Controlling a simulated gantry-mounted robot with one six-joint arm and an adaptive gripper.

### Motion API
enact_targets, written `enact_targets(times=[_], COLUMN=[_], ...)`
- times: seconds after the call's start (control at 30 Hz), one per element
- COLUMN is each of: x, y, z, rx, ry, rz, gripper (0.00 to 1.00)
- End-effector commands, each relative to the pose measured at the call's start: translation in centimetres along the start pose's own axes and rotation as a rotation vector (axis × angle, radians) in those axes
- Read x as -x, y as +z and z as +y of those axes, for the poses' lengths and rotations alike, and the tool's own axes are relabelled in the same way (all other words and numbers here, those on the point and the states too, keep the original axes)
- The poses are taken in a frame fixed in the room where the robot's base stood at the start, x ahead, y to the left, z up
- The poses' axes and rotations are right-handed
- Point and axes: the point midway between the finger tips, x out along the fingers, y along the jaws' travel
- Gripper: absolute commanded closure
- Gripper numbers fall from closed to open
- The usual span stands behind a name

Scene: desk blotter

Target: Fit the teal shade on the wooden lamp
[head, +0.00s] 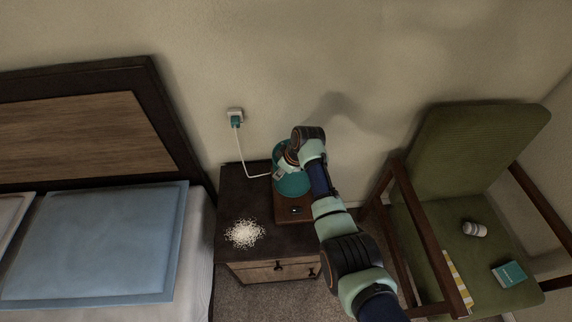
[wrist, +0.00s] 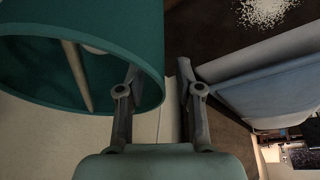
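The teal shade (head: 292,186) is at the back right of the nightstand, partly hidden under my arm. In the wrist view the shade (wrist: 105,25) fills the upper left, its open end towards the camera. The lamp's wooden pole (wrist: 77,75) and a pale bulb (wrist: 92,48) show inside it. Whether the shade is fully seated cannot be seen. My gripper (wrist: 158,78) is open. Its left finger appears inside the shade's rim and its right finger outside, with a gap between wall and right finger. In the head view my gripper (head: 290,160) is at the shade, its fingers hidden.
A white cord runs to a teal plug (head: 236,121) on the wall. A bed (head: 95,245) stands left, a green armchair (head: 480,150) right.

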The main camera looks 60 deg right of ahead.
Motion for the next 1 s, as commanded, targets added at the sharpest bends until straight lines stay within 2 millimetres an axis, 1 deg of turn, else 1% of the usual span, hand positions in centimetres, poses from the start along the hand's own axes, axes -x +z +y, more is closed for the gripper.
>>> enact_targets(times=[0.07,0.2,0.3,0.43,0.5,0.6,1.0], x=[1.6,5.4,7.7,9.8,10.4,10.8,10.8], y=[0.0,-0.1,0.0,0.0,0.0,0.0,0.0], z=[0.1,0.1,0.1,0.0,0.0,0.0,0.0], rx=[0.001,0.000,0.001,0.001,0.000,0.000,0.000], ry=[0.004,0.006,0.004,0.003,0.001,0.001,0.001], rz=[0.003,0.004,0.003,0.002,0.000,0.001,0.000], gripper=[0.65,0.65,0.65,0.65,0.65,0.65,0.65])
